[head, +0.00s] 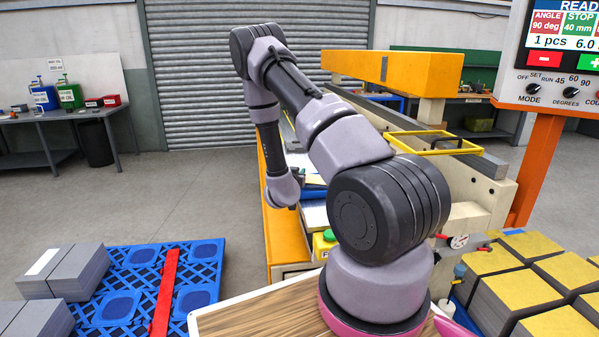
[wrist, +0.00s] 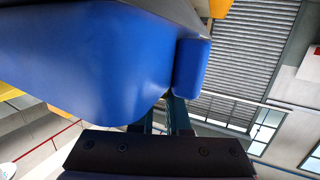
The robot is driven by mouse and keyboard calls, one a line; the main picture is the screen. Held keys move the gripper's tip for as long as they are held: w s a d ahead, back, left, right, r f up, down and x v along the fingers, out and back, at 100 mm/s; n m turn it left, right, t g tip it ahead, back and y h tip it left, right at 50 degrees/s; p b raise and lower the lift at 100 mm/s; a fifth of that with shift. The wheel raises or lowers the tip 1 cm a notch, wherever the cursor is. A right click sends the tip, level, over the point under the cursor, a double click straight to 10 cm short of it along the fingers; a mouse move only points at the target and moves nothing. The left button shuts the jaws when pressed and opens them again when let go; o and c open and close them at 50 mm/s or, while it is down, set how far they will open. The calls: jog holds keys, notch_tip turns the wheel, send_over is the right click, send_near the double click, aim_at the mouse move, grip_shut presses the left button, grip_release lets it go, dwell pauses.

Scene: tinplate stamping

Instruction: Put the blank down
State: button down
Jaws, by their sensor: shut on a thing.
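My gripper (wrist: 166,112) shows in the wrist view, with dark fingers rising from a bolted black bracket. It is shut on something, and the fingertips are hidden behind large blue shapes. A dark grey surface (wrist: 188,10) at the top edge of the wrist view may be the blank. Its outline is mostly cut off, so I cannot tell how it is held or whether it touches anything.
The press machine (head: 468,185) with an orange beam (head: 392,71) stands beyond my arm. A blue pallet (head: 200,262) with grey stacks (head: 68,270) and a red bar (head: 165,290) lies left. Yellow-topped stacks (head: 530,290) stand right. A control panel (head: 563,60) is at upper right.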

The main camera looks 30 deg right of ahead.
jog(key=shift+f, duration=0.25)
jog(key=c, duration=0.9)
grip_release()
jog(key=shift+r, duration=0.1)
